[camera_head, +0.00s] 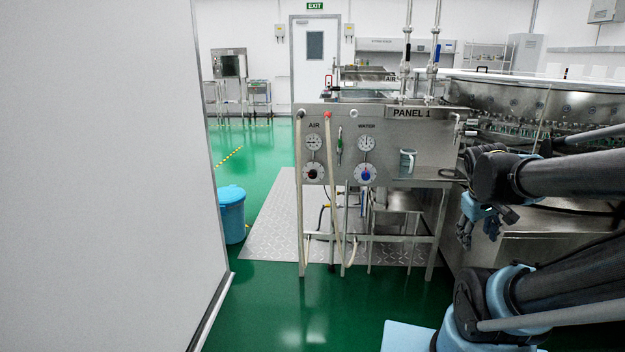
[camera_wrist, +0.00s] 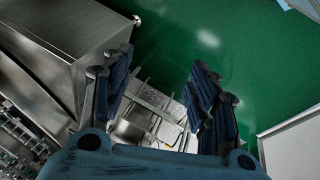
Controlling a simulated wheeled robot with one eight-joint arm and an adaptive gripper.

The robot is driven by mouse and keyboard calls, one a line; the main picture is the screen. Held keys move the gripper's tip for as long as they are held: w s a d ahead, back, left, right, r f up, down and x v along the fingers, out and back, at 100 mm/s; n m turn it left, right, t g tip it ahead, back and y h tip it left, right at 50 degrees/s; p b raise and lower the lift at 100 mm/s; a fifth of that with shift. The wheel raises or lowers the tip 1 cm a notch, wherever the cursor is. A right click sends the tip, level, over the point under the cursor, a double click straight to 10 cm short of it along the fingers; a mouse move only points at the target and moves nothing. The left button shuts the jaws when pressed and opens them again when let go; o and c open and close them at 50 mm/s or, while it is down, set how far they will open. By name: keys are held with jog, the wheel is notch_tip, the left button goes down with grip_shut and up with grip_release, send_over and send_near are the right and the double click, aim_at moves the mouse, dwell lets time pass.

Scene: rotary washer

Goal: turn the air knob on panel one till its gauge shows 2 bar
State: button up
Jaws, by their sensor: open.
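Panel 1 (camera_head: 425,145) is a steel board on a legged frame in the middle of the head view. Its left column, marked AIR, has a small round white gauge (camera_head: 313,142). The gauge reading is too small to tell. My gripper (camera_head: 478,234) hangs right of the panel and lower than the knobs, well apart from the air knob. In the wrist view my gripper (camera_wrist: 157,85) is open, with nothing between its blue-black fingers. The air knob cannot be made out there.
The WATER gauge (camera_head: 366,142) and blue-centred knob (camera_head: 366,174) sit right of the air ones. Hoses hang in front. A large rotary washer (camera_head: 520,100) stands right, a white wall (camera_head: 100,180) and blue bin (camera_head: 231,213) left. Green floor ahead is clear.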

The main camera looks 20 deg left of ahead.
jog(key=w+a+r+n+t+h, duration=0.15)
jog(key=w+a+n, duration=0.25)
jog(key=w, duration=0.4)
jog(key=w+a+r+n+t, duration=0.2)
jog(key=w+a+n, duration=0.2)
jog(key=w, duration=0.4)
jog(key=w+a+r+n+t+h, duration=0.15)
jog(key=w+a+n, duration=0.3)
jog(key=w, duration=0.45)
jog(key=n+t+y, duration=0.9)
jog(key=n, duration=1.3)
send_near(313, 175)
jog(key=x, duration=0.9)
jog(key=shift+w+a, duration=0.1)
jog(key=shift+w, duration=0.1)
jog(key=c, duration=1.1)
